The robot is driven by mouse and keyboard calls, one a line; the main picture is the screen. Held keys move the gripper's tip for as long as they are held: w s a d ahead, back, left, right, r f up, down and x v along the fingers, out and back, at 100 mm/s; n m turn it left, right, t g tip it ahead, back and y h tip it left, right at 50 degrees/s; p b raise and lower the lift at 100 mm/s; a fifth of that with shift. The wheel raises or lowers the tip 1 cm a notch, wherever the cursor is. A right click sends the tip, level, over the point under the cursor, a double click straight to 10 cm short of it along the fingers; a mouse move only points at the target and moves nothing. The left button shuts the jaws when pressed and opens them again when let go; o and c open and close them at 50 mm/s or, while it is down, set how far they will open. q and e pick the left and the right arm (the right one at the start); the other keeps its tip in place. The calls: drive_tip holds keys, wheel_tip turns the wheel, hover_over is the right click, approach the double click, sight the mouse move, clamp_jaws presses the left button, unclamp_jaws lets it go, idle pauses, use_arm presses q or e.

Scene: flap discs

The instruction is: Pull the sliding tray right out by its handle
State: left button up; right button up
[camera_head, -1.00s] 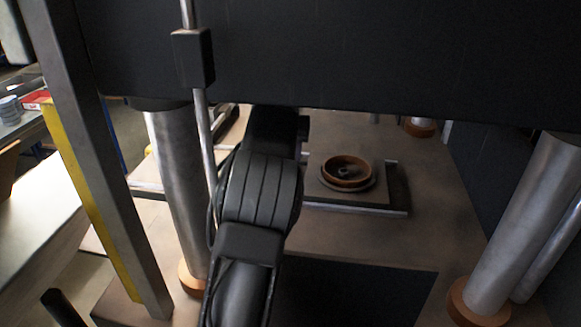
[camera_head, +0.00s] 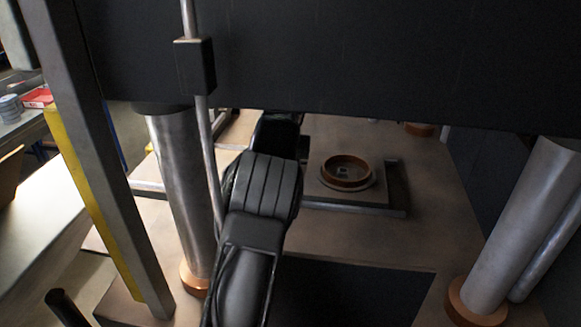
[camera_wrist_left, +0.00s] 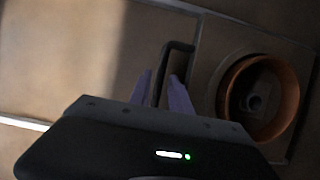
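The sliding tray (camera_head: 322,192) is a flat brown plate with a darker right edge, lying inside the press. A copper-coloured ring mould (camera_head: 346,172) sits on it and also shows in the left wrist view (camera_wrist_left: 259,97). In the left wrist view the tray's handle (camera_wrist_left: 180,44) is a dark, bent bar left of the ring. My left gripper (camera_wrist_left: 160,74) is at the handle, its two purple fingers apart with part of the bar between them. I cannot tell whether they touch it. In the head view my arm hides this gripper. My right gripper is out of view.
Metal columns (camera_head: 183,190) (camera_head: 515,235) stand on both sides of the bed. A dark press block (camera_head: 330,60) hangs low above. A thin upright rod (camera_head: 205,150) stands close to my left arm. A yellow-edged post (camera_head: 90,180) is at the left.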

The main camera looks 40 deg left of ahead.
use_arm(q)
clamp_jaws()
idle(1.1)
